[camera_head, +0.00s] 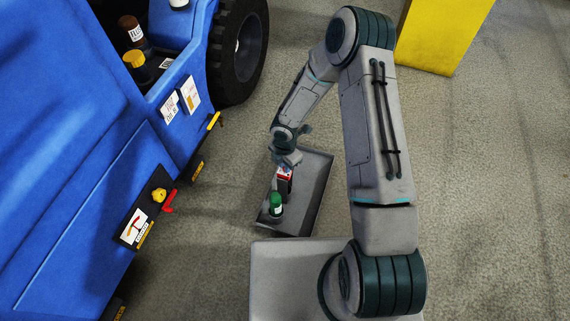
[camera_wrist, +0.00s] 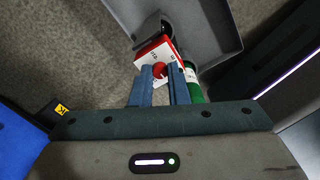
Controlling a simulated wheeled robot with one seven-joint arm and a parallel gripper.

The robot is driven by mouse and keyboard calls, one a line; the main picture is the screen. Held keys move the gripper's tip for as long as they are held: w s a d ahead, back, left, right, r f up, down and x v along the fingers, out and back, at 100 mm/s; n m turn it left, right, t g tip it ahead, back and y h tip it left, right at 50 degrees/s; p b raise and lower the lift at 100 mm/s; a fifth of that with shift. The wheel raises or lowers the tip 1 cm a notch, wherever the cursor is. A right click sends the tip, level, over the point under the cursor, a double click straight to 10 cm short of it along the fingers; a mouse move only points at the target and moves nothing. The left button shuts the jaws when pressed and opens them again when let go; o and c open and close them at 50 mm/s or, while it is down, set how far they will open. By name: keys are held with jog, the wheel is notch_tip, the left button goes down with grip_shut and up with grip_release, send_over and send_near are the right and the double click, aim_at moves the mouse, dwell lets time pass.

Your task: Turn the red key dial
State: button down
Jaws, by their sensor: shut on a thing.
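How far the knob is turned cannot be told.
A yellow block (camera_head: 440,35) stands at the top right. Open floor lies right.

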jog(key=m+b, duration=0.1)
jog(key=m, duration=0.9)
jog(key=shift+m, duration=0.3)
jog(key=m, duration=0.3)
jog(key=shift+m+b, duration=0.3)
jog(key=shift+b, duration=0.1)
jog(key=m, duration=0.5)
jog(key=shift+m, duration=0.3)
jog(key=m, duration=0.5)
jog(key=shift+p, duration=0.3)
jog(key=shift+m, duration=0.4)
jog(key=c, duration=1.4)
grip_release()
